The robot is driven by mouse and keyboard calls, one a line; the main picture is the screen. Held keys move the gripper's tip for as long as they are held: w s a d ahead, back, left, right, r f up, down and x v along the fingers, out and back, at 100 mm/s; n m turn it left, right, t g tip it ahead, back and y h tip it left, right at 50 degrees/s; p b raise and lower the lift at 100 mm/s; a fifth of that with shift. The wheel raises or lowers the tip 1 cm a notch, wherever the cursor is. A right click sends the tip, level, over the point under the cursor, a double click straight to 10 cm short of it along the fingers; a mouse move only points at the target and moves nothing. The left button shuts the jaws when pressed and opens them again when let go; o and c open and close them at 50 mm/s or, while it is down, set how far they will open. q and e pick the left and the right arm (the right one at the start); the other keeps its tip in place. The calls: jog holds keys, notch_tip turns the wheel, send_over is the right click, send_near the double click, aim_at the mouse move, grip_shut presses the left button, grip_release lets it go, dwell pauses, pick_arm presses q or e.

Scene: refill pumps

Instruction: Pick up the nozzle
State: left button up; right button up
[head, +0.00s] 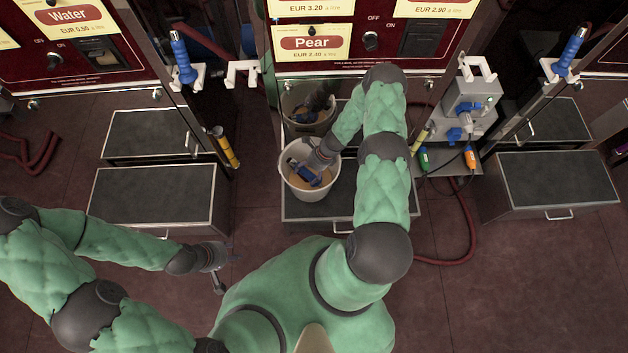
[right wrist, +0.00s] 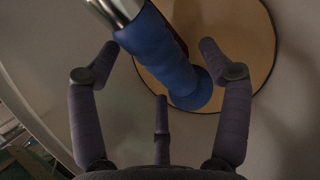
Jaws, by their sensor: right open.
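A nozzle (head: 306,176) with a blue grip lies in a white bucket (head: 316,194) under the Pear panel. In the right wrist view the nozzle (right wrist: 172,58) shows a blue grip and a shiny metal end, lying slantwise over tan content (right wrist: 255,40). My right gripper (head: 318,158) reaches down into the bucket. In its wrist view the gripper (right wrist: 160,62) has its fingers spread, with the blue grip ahead of and between them; I cannot tell if they touch. My left gripper (head: 216,268) hangs over the floor at the left, empty; its finger opening is unclear.
The bucket stands on a dark-topped step (head: 345,205). An empty white holder (head: 243,73) is on the post left of Pear. Other blue nozzles (head: 181,58) (head: 569,52) sit in holders either side. A grey valve box (head: 470,105) with a red hose (head: 470,225) stands right.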

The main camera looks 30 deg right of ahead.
jog(key=c, duration=1.5)
jog(key=shift+r, duration=0.1)
notch_tip(320, 180, up, 18)
jog(key=p, duration=0.8)
notch_tip(320, 180, up, 4)
jog(key=r+p, duration=0.1)
jog(key=p, duration=0.3)
send_over(308, 172)
jog(key=shift+a+f, duration=0.1)
jog(key=shift+f, duration=0.2)
